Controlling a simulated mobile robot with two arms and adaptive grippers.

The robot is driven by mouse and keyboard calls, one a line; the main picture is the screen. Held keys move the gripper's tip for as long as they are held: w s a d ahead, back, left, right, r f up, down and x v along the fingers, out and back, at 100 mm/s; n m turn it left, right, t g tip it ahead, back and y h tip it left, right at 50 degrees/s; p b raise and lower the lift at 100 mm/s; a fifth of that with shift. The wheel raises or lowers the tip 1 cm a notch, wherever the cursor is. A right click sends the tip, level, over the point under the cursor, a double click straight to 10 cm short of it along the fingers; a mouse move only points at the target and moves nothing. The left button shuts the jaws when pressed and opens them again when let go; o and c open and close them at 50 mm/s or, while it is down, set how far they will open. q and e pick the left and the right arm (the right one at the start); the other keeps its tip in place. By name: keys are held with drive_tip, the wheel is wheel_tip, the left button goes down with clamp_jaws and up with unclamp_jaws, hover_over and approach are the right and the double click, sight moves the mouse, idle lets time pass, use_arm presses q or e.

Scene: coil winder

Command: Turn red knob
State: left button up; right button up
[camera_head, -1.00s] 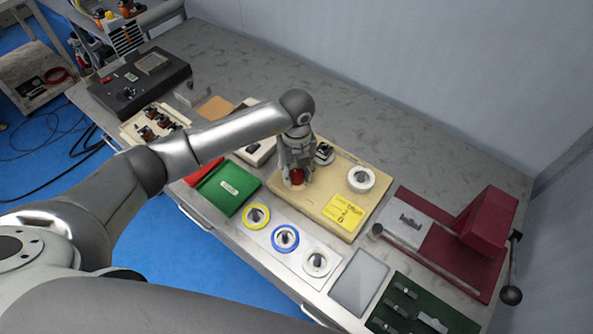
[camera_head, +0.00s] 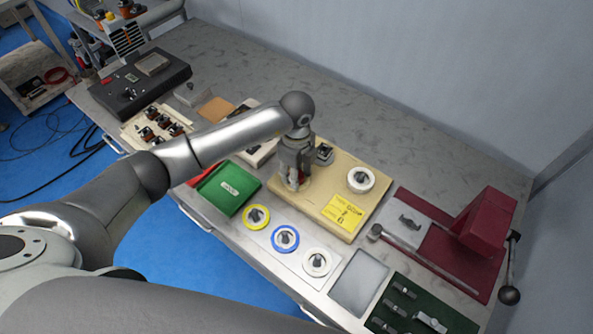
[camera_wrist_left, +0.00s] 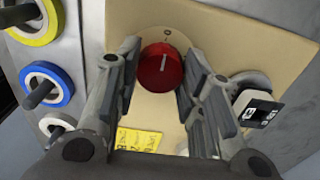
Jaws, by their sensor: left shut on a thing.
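The red knob (camera_wrist_left: 160,72) sits on the beige panel (camera_wrist_left: 222,40), with a light line on its face and a pale round dial behind it. My left gripper (camera_wrist_left: 163,62) is shut on the knob, one finger on each side of it. In the head view, my left gripper (camera_head: 293,183) points down at the near left part of the beige panel (camera_head: 345,175), and its fingers hide most of the knob. My right gripper is not in view.
On the panel are a black switch (camera_head: 324,153), a white spool (camera_head: 361,179) and a yellow label (camera_head: 343,212). Yellow (camera_head: 256,217), blue (camera_head: 285,239) and white (camera_head: 316,262) rings lie in front. A red press (camera_head: 486,225) stands to the right.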

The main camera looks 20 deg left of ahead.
use_arm(q)
drive_tip(key=shift+w+r, duration=0.1)
drive_tip(key=shift+r, duration=0.05)
drive_tip(key=o, duration=1)
drive_tip(key=shift+o, duration=0.2)
wheel_tip(320, 180, up, 12)
idle(0.5)
